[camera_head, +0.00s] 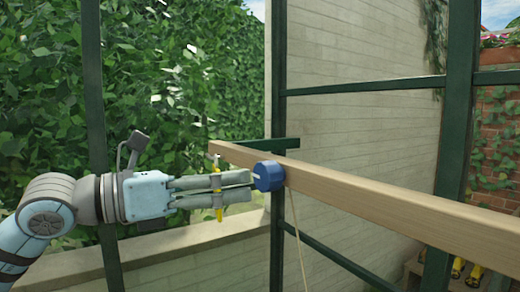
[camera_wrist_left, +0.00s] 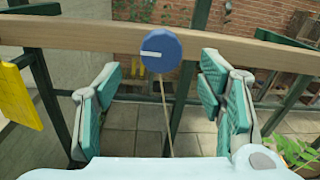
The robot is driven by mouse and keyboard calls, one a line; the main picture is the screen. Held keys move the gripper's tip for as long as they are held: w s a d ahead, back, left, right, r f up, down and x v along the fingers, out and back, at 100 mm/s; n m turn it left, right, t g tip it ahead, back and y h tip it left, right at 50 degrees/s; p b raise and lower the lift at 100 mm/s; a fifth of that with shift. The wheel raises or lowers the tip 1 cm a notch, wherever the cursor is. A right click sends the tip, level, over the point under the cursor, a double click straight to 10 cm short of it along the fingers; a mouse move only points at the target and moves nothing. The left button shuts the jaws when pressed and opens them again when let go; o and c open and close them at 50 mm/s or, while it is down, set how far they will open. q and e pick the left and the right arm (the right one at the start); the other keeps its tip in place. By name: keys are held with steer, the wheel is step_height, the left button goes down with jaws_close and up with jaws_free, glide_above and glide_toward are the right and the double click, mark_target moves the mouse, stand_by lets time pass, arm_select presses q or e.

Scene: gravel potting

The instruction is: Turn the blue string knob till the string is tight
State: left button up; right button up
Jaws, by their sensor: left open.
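The blue string knob (camera_head: 268,176) sits on the side of a long wooden beam (camera_head: 400,213). In the left wrist view the knob (camera_wrist_left: 161,50) shows a white line on its face, lying about level. A thin string (camera_wrist_left: 166,115) hangs down from the knob; it also shows below the beam in the head view (camera_head: 298,235). My left gripper (camera_head: 250,187) points at the knob from the left. In the wrist view its fingers (camera_wrist_left: 161,95) are wide open on either side, with the knob between and beyond them, apart from both. My right gripper is not in view.
Dark green frame posts (camera_head: 278,90) stand behind the beam, with a green bracket (camera_head: 280,144) at it. A yellow piece (camera_wrist_left: 18,97) is at the left of the wrist view. A low wall (camera_head: 180,250) and leafy hedge lie behind my arm.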

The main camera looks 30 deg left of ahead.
mark_target(260, 177)
arm_select(q)
steer(key=p+x, duration=0.2)
steer(key=x, duration=0.1)
steer(key=p+x, duration=0.2)
steer(key=shift+w+d+r, duration=0.2)
steer(key=shift+r, duration=0.1)
steer(key=shift+w+d+f, duration=0.15)
steer(key=shift+w+d, duration=0.05)
steer(key=shift+w, duration=0.15)
steer(key=shift+s, duration=0.1)
steer(key=shift+c, duration=0.9)
steer(key=c, duration=0.9)
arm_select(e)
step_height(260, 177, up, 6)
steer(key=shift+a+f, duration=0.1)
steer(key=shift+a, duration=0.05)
